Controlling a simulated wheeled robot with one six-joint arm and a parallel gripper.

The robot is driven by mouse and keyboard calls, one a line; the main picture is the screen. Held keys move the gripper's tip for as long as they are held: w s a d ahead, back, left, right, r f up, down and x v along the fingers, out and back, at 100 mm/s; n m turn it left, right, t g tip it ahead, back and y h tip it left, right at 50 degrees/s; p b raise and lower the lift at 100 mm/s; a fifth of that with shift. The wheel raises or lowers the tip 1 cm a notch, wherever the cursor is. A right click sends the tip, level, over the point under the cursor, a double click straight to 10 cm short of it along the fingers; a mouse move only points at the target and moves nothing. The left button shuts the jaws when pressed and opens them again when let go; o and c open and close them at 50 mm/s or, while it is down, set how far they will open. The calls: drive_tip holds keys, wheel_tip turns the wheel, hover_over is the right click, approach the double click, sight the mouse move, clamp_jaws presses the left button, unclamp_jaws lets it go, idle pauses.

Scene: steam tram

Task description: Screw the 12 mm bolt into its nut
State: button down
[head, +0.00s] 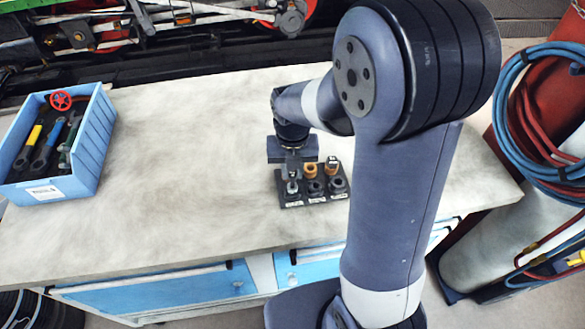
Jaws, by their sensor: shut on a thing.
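A small dark board (302,201) with several nuts and bolts on it stands on the workbench, near its front edge. My gripper (291,176) points down over the left column of the board. It is shut on what looks like a bolt, mostly hidden by the jaws. A greyish metal piece (292,188) shows just below the jaws at the front left seat; I cannot tell whether it is the bolt or its nut. Dark nuts sit at the front middle (315,187) and front right (338,185). The size labels are too small to read.
An orange-brown nut (310,171) and a light-topped piece (332,162) are in the board's back row. A blue crate (92,150) of tools stands at the bench's left. The workbench (190,150) is clear between them. Hoses (535,120) hang on the right.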

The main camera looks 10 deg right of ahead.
drive_tip(key=shift+f+b, duration=1.05)
drive_tip(key=shift+f, duration=0.35)
idle(2.2)
drive_tip(key=c, duration=1.8)
unclamp_jaws()
clamp_jaws()
drive_tip(key=shift+m, duration=3)
drive_tip(key=m, duration=0.5)
drive_tip(key=shift+m, duration=0.4)
